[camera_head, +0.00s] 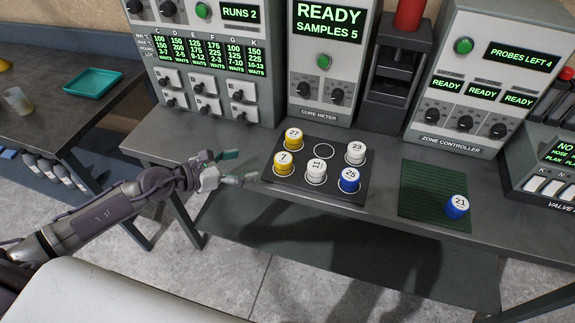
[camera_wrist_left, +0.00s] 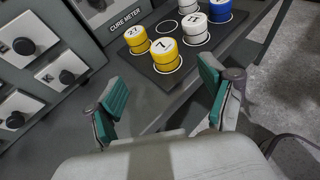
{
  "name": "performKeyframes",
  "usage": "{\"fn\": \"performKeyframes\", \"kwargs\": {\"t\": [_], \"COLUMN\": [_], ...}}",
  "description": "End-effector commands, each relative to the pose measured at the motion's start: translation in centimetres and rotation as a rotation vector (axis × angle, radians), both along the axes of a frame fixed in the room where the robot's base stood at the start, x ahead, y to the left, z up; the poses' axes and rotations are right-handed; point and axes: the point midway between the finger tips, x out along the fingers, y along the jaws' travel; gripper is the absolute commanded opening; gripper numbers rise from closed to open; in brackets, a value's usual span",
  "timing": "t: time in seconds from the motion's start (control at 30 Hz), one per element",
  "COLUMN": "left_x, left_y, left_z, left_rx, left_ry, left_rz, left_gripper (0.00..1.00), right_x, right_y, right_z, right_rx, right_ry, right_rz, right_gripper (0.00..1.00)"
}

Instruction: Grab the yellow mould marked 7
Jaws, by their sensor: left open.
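The yellow mould marked 7 (camera_head: 284,163) stands upright in the front left place of a dark tray (camera_head: 325,190). In the left wrist view the same mould (camera_wrist_left: 165,54) stands ahead, between the lines of my two fingers. My left gripper (camera_head: 236,167) is to the left of the tray, its fingers pointing at the mould, apart from it. In the left wrist view the left gripper (camera_wrist_left: 160,100) is wide open and empty, with green finger pads. My right gripper is not in view.
A yellow mould marked 27 (camera_head: 293,138) stands just behind. White moulds 11 (camera_head: 316,171) and 23 (camera_head: 355,153) and a blue one marked 25 (camera_head: 349,180) share the tray. A blue mould 21 (camera_head: 456,206) stands on a green mat (camera_head: 420,204). The cure meter (camera_head: 326,45) rises behind.

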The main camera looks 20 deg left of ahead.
Motion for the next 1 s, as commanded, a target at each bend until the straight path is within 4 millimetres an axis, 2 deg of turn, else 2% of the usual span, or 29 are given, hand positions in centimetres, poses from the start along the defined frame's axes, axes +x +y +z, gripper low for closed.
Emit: {"fn": "performKeyframes", "kwargs": {"t": [0.17, 0.4, 0.67, 0.83, 1.0], "left_x": [1.8, 5.0, 6.3, 7.7, 9.1], "left_y": [-1.4, -4.0, -5.3, -7.2, -8.2], "left_z": [-0.7, -2.7, -3.5, -4.5, -5.5], "left_rx": [0.024, 0.021, 0.022, 0.019, 0.022], "left_ry": [-0.004, -0.002, -0.001, 0.000, -0.001], "left_rz": [-0.013, -0.012, -0.013, -0.011, -0.012], "left_gripper": [0.82, 0.82, 0.82, 0.82, 0.82], "right_x": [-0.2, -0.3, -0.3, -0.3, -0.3], "right_y": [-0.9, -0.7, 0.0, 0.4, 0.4], "right_z": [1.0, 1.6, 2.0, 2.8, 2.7], "right_rx": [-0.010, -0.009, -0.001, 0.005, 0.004], "right_ry": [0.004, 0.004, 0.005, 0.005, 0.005], "right_rz": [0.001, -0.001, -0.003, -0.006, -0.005], "right_gripper": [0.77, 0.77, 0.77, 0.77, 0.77]}}
